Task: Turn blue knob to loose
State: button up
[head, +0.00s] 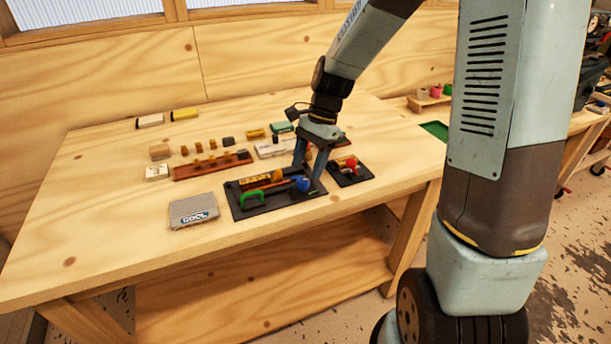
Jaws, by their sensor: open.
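The blue knob (302,184) sits at the right end of a black board (243,208) on the wooden table. My gripper (307,172) points down over this board, with its two fingers apart. The fingers are at or just above the blue knob, one to its left and behind, one to its right. I cannot tell whether they touch it. The knob's setting and any markings are too small to read. A green handle (251,198) and a yellow-and-black labelled part (257,181) are on the same board.
A smaller black board with a red knob (351,163) lies close to the right of my gripper. A grey "COOL" block (193,211) lies to the left. A brown rack (211,165) and several small blocks stand behind. The table's (100,251) front left is clear.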

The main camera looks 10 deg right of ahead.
aim_at(304, 178)
jog(key=shift+x, duration=1.9)
jog(key=c, duration=1)
